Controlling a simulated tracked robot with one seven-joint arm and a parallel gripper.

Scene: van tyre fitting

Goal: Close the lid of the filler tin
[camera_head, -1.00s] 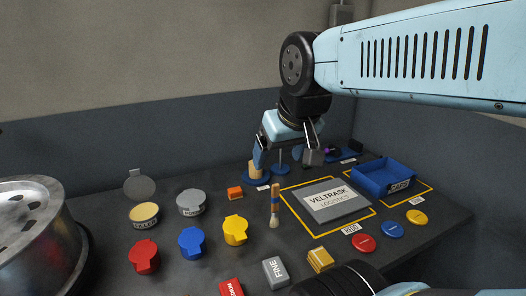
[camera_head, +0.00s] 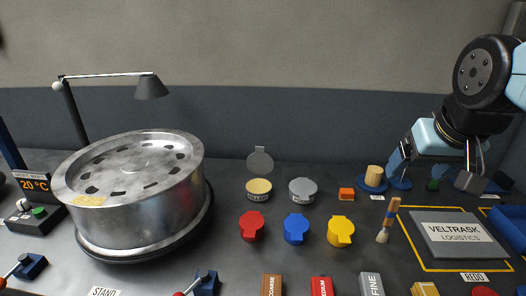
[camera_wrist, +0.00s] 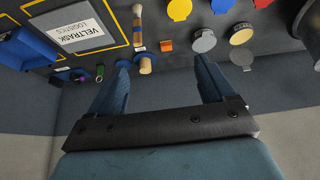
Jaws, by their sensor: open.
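The filler tin (camera_head: 259,190) stands on the bench with pale yellow filler showing in it. Its grey lid (camera_head: 260,161) stands upright, hinged open at the tin's back edge. In the wrist view the tin (camera_wrist: 241,35) and its lid (camera_wrist: 242,58) are at the upper right. A second tin with a closed grey lid (camera_head: 302,187) stands just right of it. My gripper (camera_wrist: 160,82) is open and empty in the wrist view. In the head view it is at the right, well apart from the tin, above the back of the bench.
A large metal wheel (camera_head: 135,205) on a stand fills the left, with a lamp (camera_head: 150,86) behind. Red (camera_head: 251,226), blue (camera_head: 296,228) and yellow (camera_head: 340,231) lidded tins stand in front of the filler tin. An orange block (camera_head: 346,194), a cork-topped item (camera_head: 374,174) and a brush (camera_head: 388,220) lie rightward.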

